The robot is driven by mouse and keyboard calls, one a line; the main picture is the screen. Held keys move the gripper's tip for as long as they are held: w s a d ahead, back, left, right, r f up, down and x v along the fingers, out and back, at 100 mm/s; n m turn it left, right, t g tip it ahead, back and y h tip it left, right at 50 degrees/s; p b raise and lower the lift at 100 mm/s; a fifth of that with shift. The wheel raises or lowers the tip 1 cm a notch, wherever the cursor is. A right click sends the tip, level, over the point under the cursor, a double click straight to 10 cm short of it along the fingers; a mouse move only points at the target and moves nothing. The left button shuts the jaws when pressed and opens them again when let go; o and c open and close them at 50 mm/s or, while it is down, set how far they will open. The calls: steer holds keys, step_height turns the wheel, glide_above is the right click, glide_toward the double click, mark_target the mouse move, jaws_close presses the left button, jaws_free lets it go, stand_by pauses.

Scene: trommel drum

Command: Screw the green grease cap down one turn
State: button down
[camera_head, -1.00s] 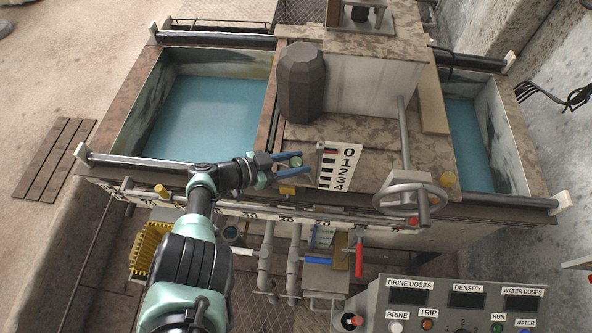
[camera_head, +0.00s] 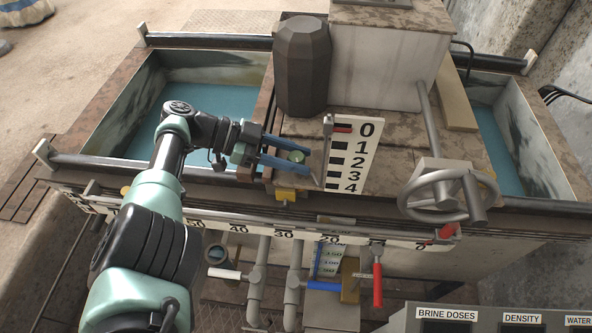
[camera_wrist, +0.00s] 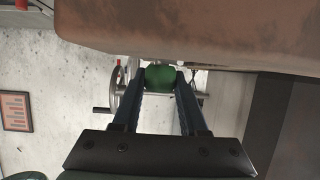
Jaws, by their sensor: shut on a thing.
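The green grease cap (camera_head: 296,157) sits near the front edge of the tank's middle deck, left of the white number scale. My gripper (camera_head: 297,160) comes in from the left with its two blue fingers on either side of the cap. In the wrist view the green cap (camera_wrist: 161,77) sits between the two fingertips (camera_wrist: 161,80), and the gripper is shut on it. The underside of the cap and what it screws onto are hidden from me.
The scale board (camera_head: 352,153) stands just right of the fingertips. A dark faceted post (camera_head: 301,65) rises behind. A handwheel (camera_head: 447,196) is at the right front, and a yellow block (camera_head: 285,195) lies just below the gripper. Blue liquid (camera_head: 225,100) fills the left tank.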

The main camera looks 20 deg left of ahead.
steer(key=shift+w+r+m+g+b, duration=0.1)
steer(key=shift+w+m+g+b, duration=0.15)
steer(key=shift+b, duration=0.95)
steer(key=shift+s+r+m+h+b, duration=0.1)
steer(key=shift+r+m+h+b, duration=0.15)
steer(key=shift+h+b, duration=0.05)
steer(key=shift+c, duration=2.2)
jaws_free()
steer(key=shift+s, duration=0.1)
steer(key=shift+f, duration=0.15)
steer(key=shift+g, duration=0.25)
